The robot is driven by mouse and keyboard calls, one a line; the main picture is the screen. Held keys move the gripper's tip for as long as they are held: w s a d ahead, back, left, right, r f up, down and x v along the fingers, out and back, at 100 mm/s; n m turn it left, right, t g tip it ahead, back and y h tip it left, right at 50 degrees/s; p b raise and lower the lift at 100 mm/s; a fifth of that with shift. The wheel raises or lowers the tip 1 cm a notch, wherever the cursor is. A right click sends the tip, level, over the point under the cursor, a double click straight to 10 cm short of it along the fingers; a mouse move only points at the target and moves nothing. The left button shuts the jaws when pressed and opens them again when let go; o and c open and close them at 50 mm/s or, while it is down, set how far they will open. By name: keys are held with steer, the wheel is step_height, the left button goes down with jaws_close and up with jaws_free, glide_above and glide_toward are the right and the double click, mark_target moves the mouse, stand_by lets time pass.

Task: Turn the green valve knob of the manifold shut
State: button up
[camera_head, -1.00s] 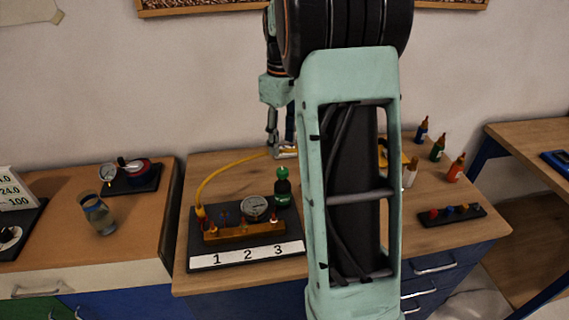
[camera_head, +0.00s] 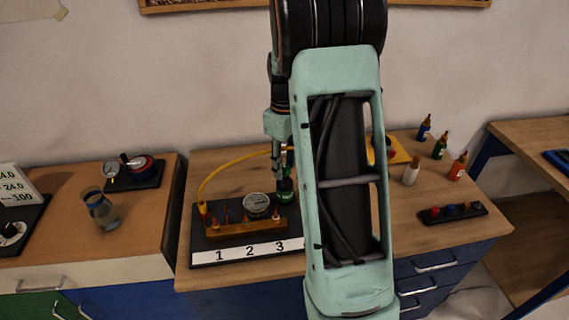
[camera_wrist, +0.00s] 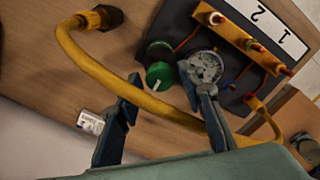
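The manifold is a brass block (camera_head: 240,231) on a black base plate with a white strip marked 1, 2, 3. In the wrist view the brass block (camera_wrist: 240,40) is at the upper right. The green valve knob (camera_wrist: 159,75), with a white mark on its top, stands beside the round gauge (camera_wrist: 202,67). My gripper (camera_wrist: 162,90) is open, its fingers spread on either side of the knob in the picture; contact cannot be made out.
A yellow hose (camera_wrist: 138,95) arches across the wrist view between the fingers. In the head view, several small bottles (camera_head: 440,146) and a black block with coloured knobs (camera_head: 452,212) are at the right. A glass jar (camera_head: 101,210) stands on the left bench.

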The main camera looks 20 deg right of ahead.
jaws_close()
steer(key=shift+m, duration=0.4)
steer(key=m, duration=0.3)
steer(key=shift+m, duration=0.4)
steer(key=m, duration=0.4)
steer(key=shift+m, duration=0.3)
steer(key=m, duration=0.8)
steer(key=shift+m+p, duration=0.3)
steer(key=shift+p, duration=0.1)
